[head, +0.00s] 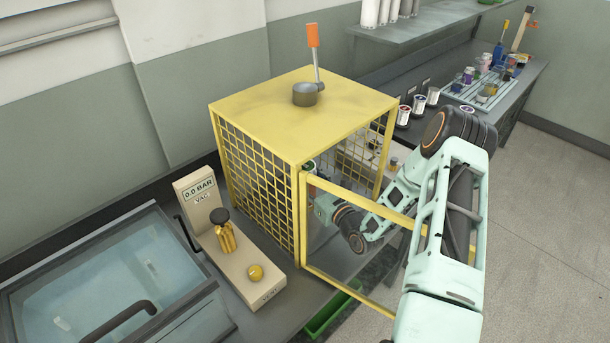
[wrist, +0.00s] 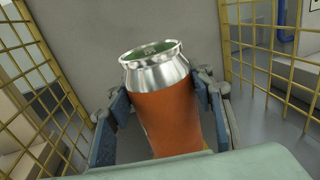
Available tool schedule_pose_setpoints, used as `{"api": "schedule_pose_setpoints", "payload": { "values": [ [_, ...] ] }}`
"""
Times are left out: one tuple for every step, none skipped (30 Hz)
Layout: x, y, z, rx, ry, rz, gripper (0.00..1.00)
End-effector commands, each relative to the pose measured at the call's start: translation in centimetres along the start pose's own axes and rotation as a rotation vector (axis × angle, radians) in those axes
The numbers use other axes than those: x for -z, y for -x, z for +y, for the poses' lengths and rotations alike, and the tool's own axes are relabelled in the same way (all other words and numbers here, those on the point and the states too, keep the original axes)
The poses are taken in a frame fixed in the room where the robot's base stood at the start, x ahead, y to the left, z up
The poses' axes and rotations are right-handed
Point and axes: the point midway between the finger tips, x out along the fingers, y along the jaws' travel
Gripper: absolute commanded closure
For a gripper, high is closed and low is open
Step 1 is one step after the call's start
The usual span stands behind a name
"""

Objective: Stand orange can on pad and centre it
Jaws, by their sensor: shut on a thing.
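The orange can (wrist: 170,112) fills the middle of the wrist view, with a silver neck and an open-looking top that is greenish inside. My gripper (wrist: 162,100) is shut on it, one blue-grey finger on each side of its body. The can's top leans a little left in that view, and its base is hidden, so I cannot tell whether it touches anything below. In the head view my arm reaches through the open front of the yellow guard cage (head: 300,120); the gripper end and can are mostly hidden by the frame. I cannot make out the pad.
Yellow mesh walls stand close on both sides in the wrist view. The framed door (head: 365,280) hangs open beside my arm. A lever (head: 313,55) tops the cage. A vacuum gauge unit (head: 232,238) and lidded tank (head: 105,285) stand left; several cans (head: 418,105) stand behind right.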

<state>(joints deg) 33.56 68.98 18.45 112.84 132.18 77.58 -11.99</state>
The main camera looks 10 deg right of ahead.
Motion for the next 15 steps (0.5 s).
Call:
{"api": "schedule_pose_setpoints", "payload": {
  "values": [
    [-0.23, -0.08, -0.02, 0.0, 0.002, -0.006, 0.95],
    [-0.24, -0.08, -0.03, 0.0, 0.002, -0.006, 0.95],
    [-0.24, -0.08, -0.03, 0.0, 0.002, -0.006, 0.95],
    [-0.24, -0.08, -0.03, 0.0, 0.002, -0.006, 0.95],
    [-0.24, -0.08, -0.03, 0.0, 0.002, -0.005, 0.95],
    [-0.22, -0.07, -0.03, 0.0, 0.002, -0.005, 0.95],
    [-0.16, -0.07, -0.03, 0.0, 0.002, -0.005, 0.95],
    [-0.05, -0.07, -0.03, 0.0, 0.002, -0.005, 0.95],
    [0.11, -0.07, -0.03, 0.0, 0.002, -0.005, 0.95],
    [0.22, -0.07, -0.03, 0.0, 0.001, -0.005, 0.95],
    [0.31, -0.01, -0.03, 0.0, 0.001, -0.001, 0.5],
    [0.25, -0.01, -0.02, 0.0, 0.001, -0.001, 0.45],
    [0.25, -0.01, -0.03, 0.0, 0.001, 0.0, 0.42],
    [0.25, -0.01, -0.02, 0.0, 0.001, 0.0, 0.39],
    [0.25, -0.01, -0.02, 0.0, 0.001, 0.0, 0.34]
  ]
}}
